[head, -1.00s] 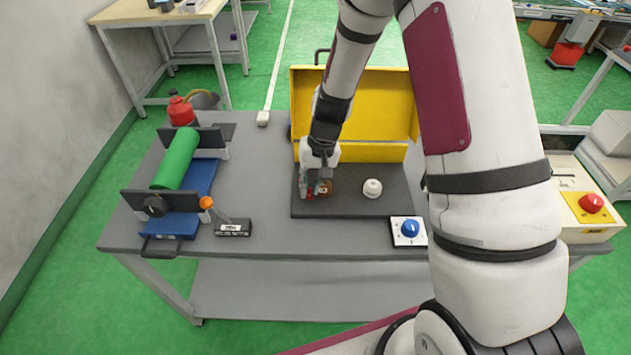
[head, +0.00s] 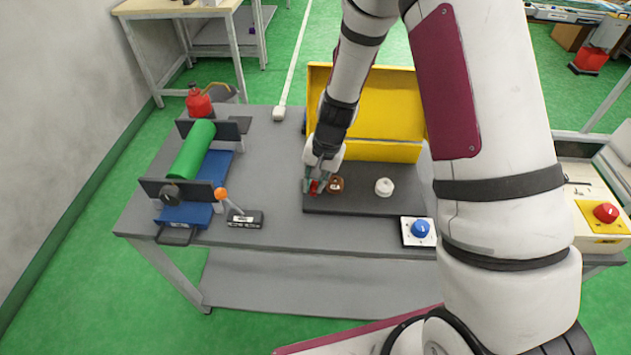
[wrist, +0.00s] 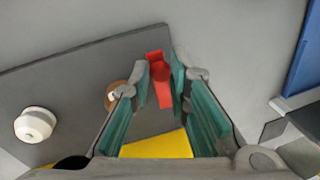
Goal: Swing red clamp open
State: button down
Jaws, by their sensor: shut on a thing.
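The red clamp (head: 315,187) is a small red lever at the left end of the dark grey board (head: 360,203). In the wrist view the red clamp (wrist: 159,78) stands between the tips of my two green-padded fingers. My gripper (head: 317,182) reaches down over it in the head view, and in the wrist view my gripper (wrist: 163,75) is closed on it. A brown round knob (head: 336,186) sits just right of the clamp, partly behind a finger in the wrist view. The clamp's pivot is hidden.
A white knob (head: 384,187) stands on the board to the right. Behind is an open yellow box or lid (head: 375,105). A blue knob switch (head: 420,229) is at front right. A green roller (head: 192,150) on a blue base and an orange-knobbed lever (head: 222,194) are left.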

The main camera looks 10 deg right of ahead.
jog(key=c, duration=1.5)
grip_release()
jog(key=v, duration=1.2)
jog(key=shift+a, duration=0.1)
jog(key=shift+r, duration=0.1)
jog(key=s+d+r+n+t, duration=0.1)
jog(key=s+r+n, duration=0.1)
jog(key=s+r, duration=0.5)
jog(key=s+d+r+n+t+h, duration=0.1)
jog(key=s+d+r+n, duration=0.1)
jog(key=s+r, duration=0.5)
jog(key=s+d+r+n+t+h, duration=0.1)
jog(key=s+r+n+t, duration=0.1)
jog(key=s+r, duration=0.6)
jog(key=shift+s+d, duration=0.2)
jog(key=shift+s, duration=0.45)
